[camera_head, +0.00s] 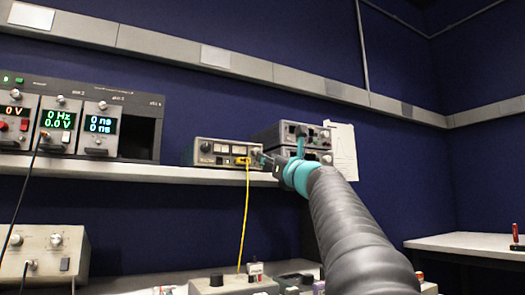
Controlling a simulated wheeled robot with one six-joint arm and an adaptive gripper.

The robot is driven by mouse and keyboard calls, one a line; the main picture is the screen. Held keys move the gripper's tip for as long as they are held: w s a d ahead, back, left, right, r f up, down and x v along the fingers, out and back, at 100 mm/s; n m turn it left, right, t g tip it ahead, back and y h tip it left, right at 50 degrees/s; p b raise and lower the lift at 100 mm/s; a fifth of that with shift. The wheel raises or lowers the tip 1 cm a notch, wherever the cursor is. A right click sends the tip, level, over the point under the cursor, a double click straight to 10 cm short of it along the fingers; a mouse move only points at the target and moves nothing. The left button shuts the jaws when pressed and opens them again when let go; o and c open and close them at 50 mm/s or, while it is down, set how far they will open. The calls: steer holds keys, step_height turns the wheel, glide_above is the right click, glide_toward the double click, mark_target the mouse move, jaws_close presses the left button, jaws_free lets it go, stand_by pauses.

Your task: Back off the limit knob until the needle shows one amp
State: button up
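A small grey instrument (230,143) stands on the shelf in the middle of the view, with knobs, small windows and a yellow cable (246,215) hanging from its front. Whether the fingers touch the panel, or are open or shut, is too small to tell. No needle or scale can be read at this size.
Two stacked grey units (292,130) stand just right of the instrument, close behind my wrist. A rack with green displays (74,115) is at the left. The shelf edge (150,173) runs below; a cluttered bench lies under it.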

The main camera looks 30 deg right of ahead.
steer(key=p+x, duration=0.2)
steer(key=x, duration=0.4)
steer(key=shift+w, duration=0.15)
jaws_close()
steer(key=shift+d, duration=0.1)
